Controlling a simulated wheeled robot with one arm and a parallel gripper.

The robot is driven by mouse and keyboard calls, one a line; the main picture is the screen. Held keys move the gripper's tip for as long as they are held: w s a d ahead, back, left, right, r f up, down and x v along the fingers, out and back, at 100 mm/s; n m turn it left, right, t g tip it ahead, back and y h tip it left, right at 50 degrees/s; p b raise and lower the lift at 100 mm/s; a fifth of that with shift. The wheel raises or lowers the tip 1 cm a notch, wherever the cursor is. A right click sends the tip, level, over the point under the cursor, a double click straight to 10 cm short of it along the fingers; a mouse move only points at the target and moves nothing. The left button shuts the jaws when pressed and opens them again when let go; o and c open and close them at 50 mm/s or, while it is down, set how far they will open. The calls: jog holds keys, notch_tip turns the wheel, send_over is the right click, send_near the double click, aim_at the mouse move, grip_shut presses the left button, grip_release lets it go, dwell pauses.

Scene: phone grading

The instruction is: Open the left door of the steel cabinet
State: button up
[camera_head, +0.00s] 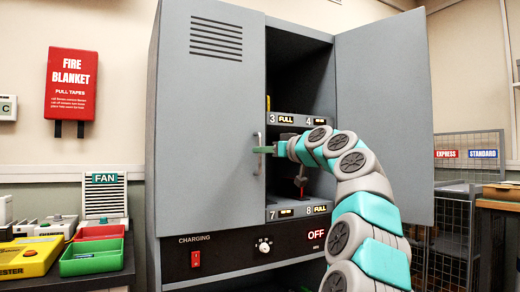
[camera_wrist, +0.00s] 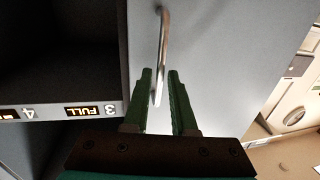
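The steel cabinet (camera_head: 225,262) is grey and stands in the middle of the head view. Its left door (camera_head: 205,110) covers the left half of the front and looks shut or nearly so. The door's upright bar handle (camera_head: 258,168) is near its right edge; it also shows in the wrist view (camera_wrist: 162,40). My gripper (camera_head: 264,150) is at this handle. In the wrist view my green fingers (camera_wrist: 160,88) are open, one on each side of the handle's end, with gaps showing. The right door (camera_head: 385,110) stands wide open.
Open bays with number labels (camera_head: 287,119) show behind my arm. A charging panel (camera_head: 240,250) with a red switch is below the doors. A bench with a red tray (camera_head: 100,232), a green tray (camera_head: 92,262) and a fan (camera_head: 105,195) is at left. Wire cages (camera_head: 465,160) stand at right.

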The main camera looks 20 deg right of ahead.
jog(key=shift+x, duration=1.05)
jog(key=shift+c, duration=0.4)
grip_shut()
dwell(0.4)
